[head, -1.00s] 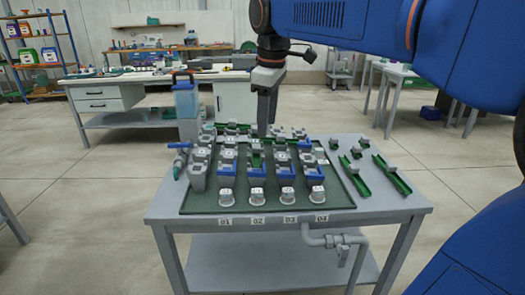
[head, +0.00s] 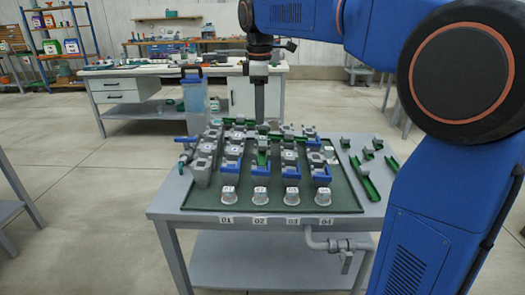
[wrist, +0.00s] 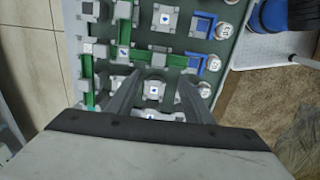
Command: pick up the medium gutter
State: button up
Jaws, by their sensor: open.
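Two longer green gutters with grey blocks on them lie on the right of the table. The left one (head: 366,184) looks somewhat shorter and may be the medium gutter. The other (head: 394,167) is partly hidden behind my arm. In the wrist view my gripper (wrist: 155,92) is open and empty, with a grey labelled block (wrist: 153,90) below and between the fingers.
The green board (head: 345,201) carries rows of grey blocks, blue holders and white-topped cups (head: 229,194). A pipe with a valve (head: 335,245) hangs below the table's front edge. A workbench (head: 120,88) stands behind.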

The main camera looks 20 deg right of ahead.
send_over(262, 143)
jog(key=f, duration=0.5)
jog(key=shift+s+a+f, duration=0.1)
jog(key=shift+s+a, duration=0.25)
jog(key=shift+s, duration=0.05)
jog(key=shift+w+d+f, duration=0.15)
jog(key=shift+d+f, duration=0.05)
jog(key=shift+f, duration=1.1)
jog(key=shift+w+d+f, duration=0.15)
jog(key=shift+f, duration=1.15)
jog(key=c, duration=1.2)
